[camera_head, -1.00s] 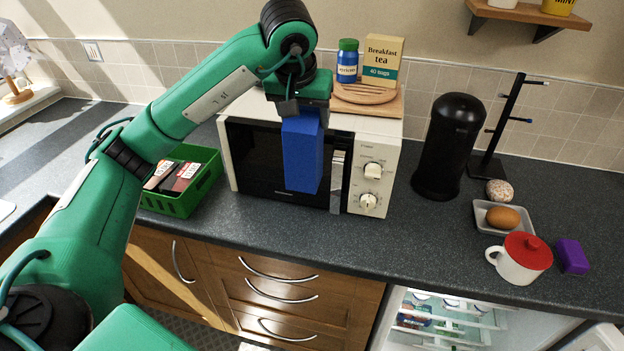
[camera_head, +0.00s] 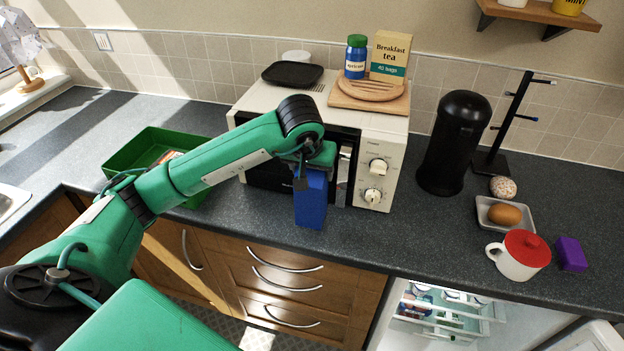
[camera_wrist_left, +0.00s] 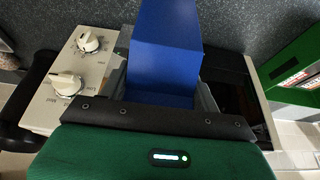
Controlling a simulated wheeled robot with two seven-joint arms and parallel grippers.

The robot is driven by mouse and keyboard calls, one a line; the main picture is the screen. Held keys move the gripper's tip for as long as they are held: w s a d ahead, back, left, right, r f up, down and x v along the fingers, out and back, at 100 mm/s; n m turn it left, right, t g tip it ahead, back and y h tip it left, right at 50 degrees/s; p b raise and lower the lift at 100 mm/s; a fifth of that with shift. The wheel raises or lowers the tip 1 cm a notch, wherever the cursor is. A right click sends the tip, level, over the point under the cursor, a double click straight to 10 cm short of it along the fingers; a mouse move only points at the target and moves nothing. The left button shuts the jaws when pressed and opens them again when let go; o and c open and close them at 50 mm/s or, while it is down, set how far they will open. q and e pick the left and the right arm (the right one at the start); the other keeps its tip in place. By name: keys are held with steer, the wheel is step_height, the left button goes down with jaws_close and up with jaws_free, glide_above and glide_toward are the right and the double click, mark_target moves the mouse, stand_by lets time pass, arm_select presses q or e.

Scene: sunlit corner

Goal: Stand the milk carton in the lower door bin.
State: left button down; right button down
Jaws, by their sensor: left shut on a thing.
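A blue carton (camera_head: 311,201), which I take to be the milk carton, hangs upright from my left gripper (camera_head: 308,168) in front of the microwave, above the counter's front part. The gripper is shut on its upper end. In the left wrist view the same carton (camera_wrist_left: 165,45) sits between the two fingers (camera_wrist_left: 160,92). The open fridge (camera_head: 440,318) is under the counter at lower right, with bottles and shelves visible inside. Its door (camera_head: 598,338) shows only at the bottom right corner, and the lower door bin cannot be made out. My right gripper is not in view.
The microwave (camera_head: 375,150) stands behind the carton, with a green crate (camera_head: 125,160) to its left. A black canister (camera_head: 455,140), a mug tree (camera_head: 500,130), an egg dish (camera_head: 490,222), a red-lidded mug (camera_head: 518,258) and a purple block (camera_head: 570,254) occupy the right counter.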

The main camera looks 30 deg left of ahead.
arm_select(q)
steer(key=shift+f+p, duration=0.55)
steer(key=shift+f, duration=1.55)
steer(key=shift+f+b, duration=0.1)
steer(key=shift+b, duration=0.2)
steer(key=shift+c, duration=1.6)
jaws_free()
